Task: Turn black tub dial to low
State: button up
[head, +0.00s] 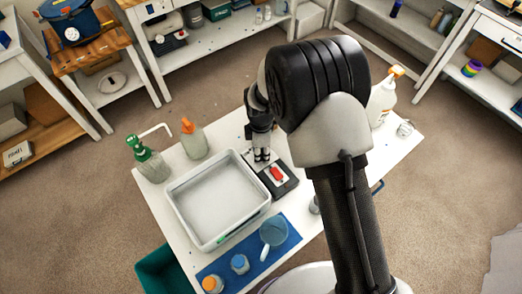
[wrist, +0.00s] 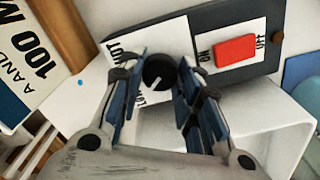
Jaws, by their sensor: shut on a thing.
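The black dial (wrist: 160,71) sits on a white label plate (wrist: 172,40) of a dark control box (wrist: 275,12). A word reading like HOT is at its upper left, and a partly covered word, likely LOW, is at its lower left. A short pale mark on the dial seems to point to the lower left. My gripper (wrist: 163,82) has its blue-padded fingers closed on the two sides of the dial. In the head view my gripper (head: 262,155) points down at the box (head: 291,184), beside the white tub (head: 207,243); the dial is hidden there.
A red switch (head: 277,174) marked ON and OFF is beside the dial. Green-topped (head: 148,160) and orange-topped (head: 193,138) bottles stand behind the tub. A clear cup (head: 273,232) and small jars (head: 240,263) are on a blue mat (head: 290,239).

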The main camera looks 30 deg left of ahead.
jog(key=shift+n, duration=1.2)
jog(key=o, duration=1.1)
notch_tip(320, 180, up, 12)
